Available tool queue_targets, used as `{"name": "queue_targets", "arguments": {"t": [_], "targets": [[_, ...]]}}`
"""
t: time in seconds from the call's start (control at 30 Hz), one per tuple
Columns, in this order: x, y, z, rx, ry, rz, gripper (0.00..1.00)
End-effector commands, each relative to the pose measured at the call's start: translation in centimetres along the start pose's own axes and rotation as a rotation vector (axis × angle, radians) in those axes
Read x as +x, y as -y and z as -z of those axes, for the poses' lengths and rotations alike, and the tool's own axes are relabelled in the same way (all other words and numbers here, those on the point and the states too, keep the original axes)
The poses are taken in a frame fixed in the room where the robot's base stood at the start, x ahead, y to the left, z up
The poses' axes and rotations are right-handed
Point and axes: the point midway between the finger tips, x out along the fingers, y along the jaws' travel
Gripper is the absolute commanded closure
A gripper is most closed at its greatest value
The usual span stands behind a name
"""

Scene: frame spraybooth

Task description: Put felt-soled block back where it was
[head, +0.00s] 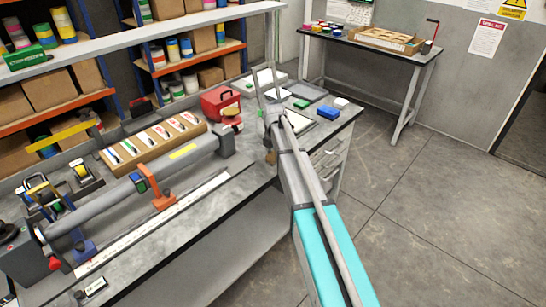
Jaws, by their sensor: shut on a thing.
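My gripper (270,142) is small and partly hidden by my own arm link, at the right end of the long workbench (215,192). It is shut on a small tan-brown piece (270,157), which appears to be the felt-soled block. Only a little of this piece shows beside the arm, at the bench's front edge. Its sole cannot be made out, and I cannot tell whether it touches the bench.
A red box (221,103) stands left of my gripper. A blue block (328,112), a green block (301,104) and a white block (341,102) lie to the right. A roller machine (140,190) fills the left bench. The floor (430,210) at right is clear.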

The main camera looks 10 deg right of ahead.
Motion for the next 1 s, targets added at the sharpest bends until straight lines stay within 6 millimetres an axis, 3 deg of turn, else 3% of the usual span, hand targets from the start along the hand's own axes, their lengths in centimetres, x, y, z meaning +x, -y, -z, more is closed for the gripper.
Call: {"name": "queue_targets", "arguments": {"t": [0.2, 0.23, 0.4, 1.0], "targets": [[0.42, 0.01, -0.01, 0.0, 0.0, 0.0, 0.85], [0.34, 0.01, -0.01, 0.0, 0.0, 0.0, 0.43], [0.28, 0.01, -0.01, 0.0, 0.0, 0.0, 0.12], [-0.19, 0.0, 0.0, 0.0, 0.0, 0.0, 0.12]]}}
